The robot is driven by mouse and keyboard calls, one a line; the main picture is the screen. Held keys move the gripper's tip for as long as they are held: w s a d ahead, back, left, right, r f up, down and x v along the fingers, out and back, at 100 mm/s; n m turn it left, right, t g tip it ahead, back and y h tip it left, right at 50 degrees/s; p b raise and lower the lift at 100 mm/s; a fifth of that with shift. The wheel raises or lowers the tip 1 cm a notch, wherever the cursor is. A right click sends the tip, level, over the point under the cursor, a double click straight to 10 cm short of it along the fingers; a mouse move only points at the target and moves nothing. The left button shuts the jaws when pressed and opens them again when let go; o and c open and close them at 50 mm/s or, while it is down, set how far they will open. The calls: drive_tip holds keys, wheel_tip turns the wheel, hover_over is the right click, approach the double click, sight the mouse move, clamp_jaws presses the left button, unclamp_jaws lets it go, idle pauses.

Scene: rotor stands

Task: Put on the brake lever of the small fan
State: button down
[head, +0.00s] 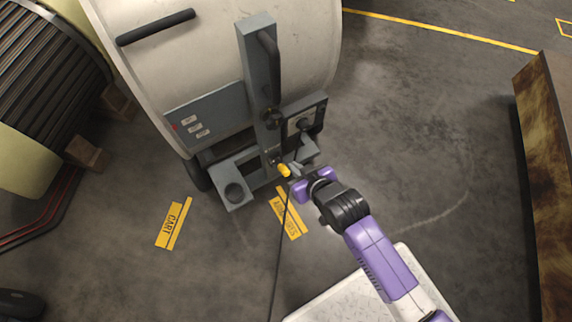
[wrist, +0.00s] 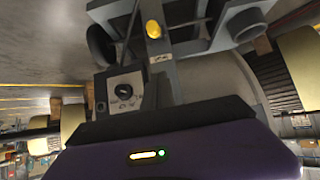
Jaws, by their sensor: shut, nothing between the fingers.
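A grey upright stand (head: 260,75) is fixed beside a large white drum (head: 210,60). Low on the stand is a yellow knob (head: 284,170), which looks like the end of the brake lever. The yellow knob also shows in the wrist view (wrist: 153,29), in front of the grey post. My gripper (head: 298,182) is just right of the knob in the head view; I cannot tell if they touch. It is shut and empty. The lever's shaft is mostly hidden, and no separate small fan can be made out.
A thin dark cable or rod runs down the floor past my gripper. A brown rusty panel (head: 545,150) stands at right. Floor between is clear.

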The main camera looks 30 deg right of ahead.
drive_tip(key=shift+s+f, duration=0.15)
drive_tip(key=b, duration=0.4)
hover_over(286, 171)
drive_tip(key=w, duration=0.2)
drive_tip(key=f, duration=0.6)
drive_tip(key=shift+s+f, duration=0.2)
drive_tip(key=f, duration=0.1)
drive_tip(key=s+f+b, duration=0.1)
drive_tip(key=f, duration=0.1)
drive_tip(key=shift+s+f+b, duration=0.25)
drive_tip(key=shift+f+b, duration=0.1)
drive_tip(key=shift+b, duration=0.05)
drive_tip(key=shift+f, duration=0.1)
